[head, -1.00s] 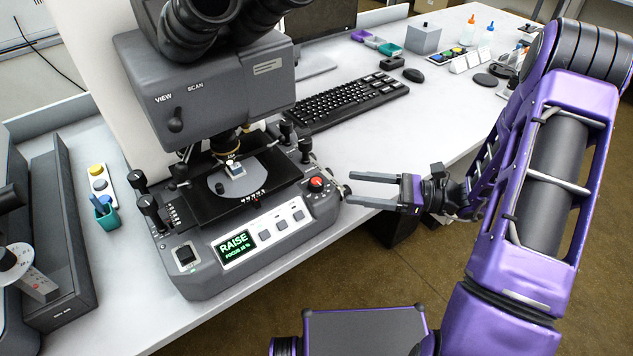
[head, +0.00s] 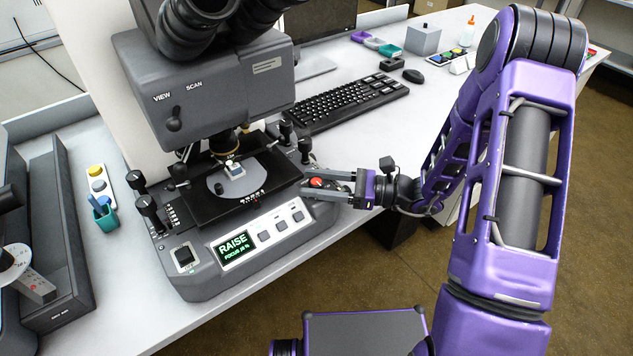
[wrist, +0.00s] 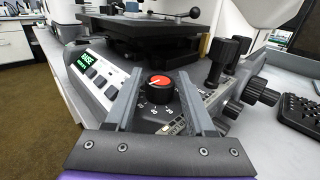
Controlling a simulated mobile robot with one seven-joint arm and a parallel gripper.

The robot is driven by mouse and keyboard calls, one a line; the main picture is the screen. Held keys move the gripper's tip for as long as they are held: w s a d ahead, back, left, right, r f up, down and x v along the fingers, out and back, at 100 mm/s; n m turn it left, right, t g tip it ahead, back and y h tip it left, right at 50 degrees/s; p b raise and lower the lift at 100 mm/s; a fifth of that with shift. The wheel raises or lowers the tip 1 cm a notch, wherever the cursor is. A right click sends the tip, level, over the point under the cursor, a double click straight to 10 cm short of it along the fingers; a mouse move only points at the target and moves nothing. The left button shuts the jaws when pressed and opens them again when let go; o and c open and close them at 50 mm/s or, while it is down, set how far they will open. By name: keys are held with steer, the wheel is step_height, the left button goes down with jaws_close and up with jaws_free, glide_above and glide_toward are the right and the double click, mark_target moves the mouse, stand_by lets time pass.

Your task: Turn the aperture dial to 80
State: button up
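The aperture dial looks to be the red-topped black knob (head: 317,183) at the right front corner of the microscope base (head: 200,281). In the wrist view the dial (wrist: 160,88) has a white pointer line on its cap and small scale numbers around it, too small to read surely. My gripper (head: 305,181) is open, its two grey fingers reaching over the corner on either side of the dial. In the wrist view my gripper (wrist: 160,78) shows a gap between each finger and the knob. The display (head: 234,246) reads RAISE and FOCUS with a percentage.
The stage (head: 230,191) and a black knob (head: 304,146) stand close beyond my fingertips. A keyboard (head: 345,101) and mouse (head: 413,76) lie behind on the table. In the wrist view several black knobs (wrist: 228,58) stand right of the dial.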

jaws_close()
steer(key=shift+m+t, duration=0.3)
steer(key=shift+t, duration=0.2)
steer(key=m+t+h, duration=0.1)
steer(key=m+t, duration=0.1)
steer(key=t, duration=0.1)
steer(key=shift+s+m+p, duration=0.1)
steer(key=shift+m+p, duration=0.2)
steer(key=shift+p, duration=0.05)
steer(key=shift+m+t+h, duration=1.8)
steer(key=shift+t, duration=0.8)
steer(key=shift+o, duration=1.8)
jaws_free()
